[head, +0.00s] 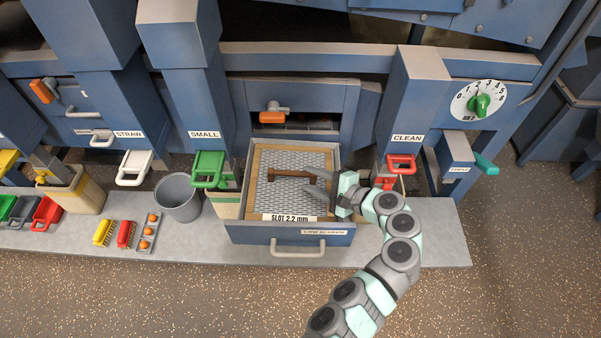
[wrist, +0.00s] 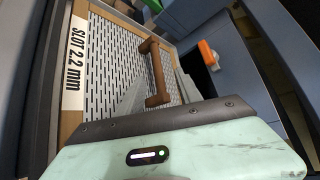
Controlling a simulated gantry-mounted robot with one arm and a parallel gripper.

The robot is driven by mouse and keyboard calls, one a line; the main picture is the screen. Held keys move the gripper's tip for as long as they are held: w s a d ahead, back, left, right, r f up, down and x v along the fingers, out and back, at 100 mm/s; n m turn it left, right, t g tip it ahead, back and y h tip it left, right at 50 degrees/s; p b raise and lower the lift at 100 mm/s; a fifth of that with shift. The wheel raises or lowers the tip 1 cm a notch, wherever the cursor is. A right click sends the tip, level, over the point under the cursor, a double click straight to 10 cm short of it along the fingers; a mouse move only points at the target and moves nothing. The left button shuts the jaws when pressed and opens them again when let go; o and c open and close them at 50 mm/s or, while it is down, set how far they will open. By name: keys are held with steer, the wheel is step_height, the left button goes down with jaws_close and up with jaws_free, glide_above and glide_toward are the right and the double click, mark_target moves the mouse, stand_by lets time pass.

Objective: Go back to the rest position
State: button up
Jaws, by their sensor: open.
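My gripper (head: 318,183) is open and empty over the right side of the pulled-out screen drawer (head: 289,233) in the head view. In the drawer lies a wood-framed screen (head: 258,205) with a slotted metal mesh, labelled "SLOT 2.2 mm". The screen has a brown handle (head: 291,175) across its middle. Whether a finger touches the handle or mesh cannot be told.
Behind the drawer is an orange lever (head: 273,112). A grey bucket (head: 178,197) and brushes (head: 103,233) stand on the left ledge. Open floor lies in front.

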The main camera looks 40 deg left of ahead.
steer(key=shift+v, duration=1.6)
